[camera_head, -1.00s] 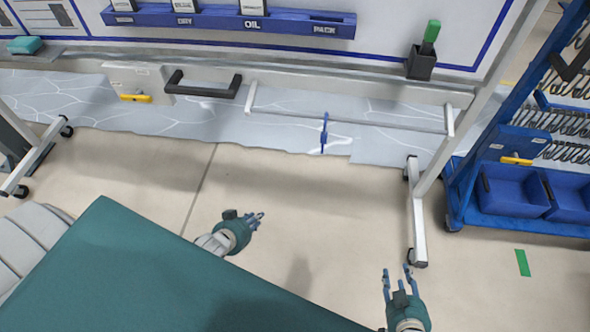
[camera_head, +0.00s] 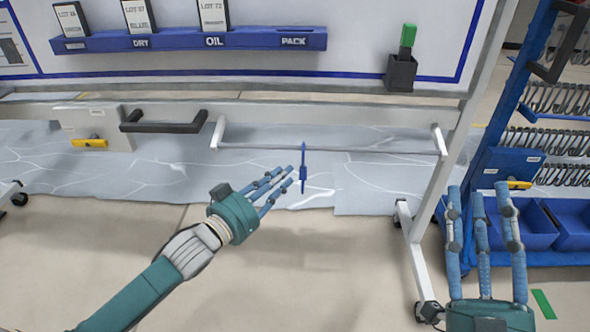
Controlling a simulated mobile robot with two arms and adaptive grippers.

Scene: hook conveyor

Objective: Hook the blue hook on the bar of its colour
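The blue hook (camera_head: 304,175) hangs upright from a thin grey bar (camera_head: 370,151) held by white brackets below the board. My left gripper (camera_head: 284,182) is open, its fingers pointing at the hook from just left of it in the picture. I see no clear contact. My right gripper (camera_head: 479,190) is open and empty at the lower right, fingers pointing up, in front of the rack. A blue bar (camera_head: 560,117) shows on the blue rack (camera_head: 508,100) at the right, partly cut by the frame edge.
The rack carries rows of dark coiled hooks (camera_head: 550,140) and blue bins (camera_head: 572,222). A white stand leg (camera_head: 418,265) stands between the hook and the rack. A black handle (camera_head: 163,121) and yellow lever (camera_head: 89,143) sit left of the bar. Pale floor is clear below.

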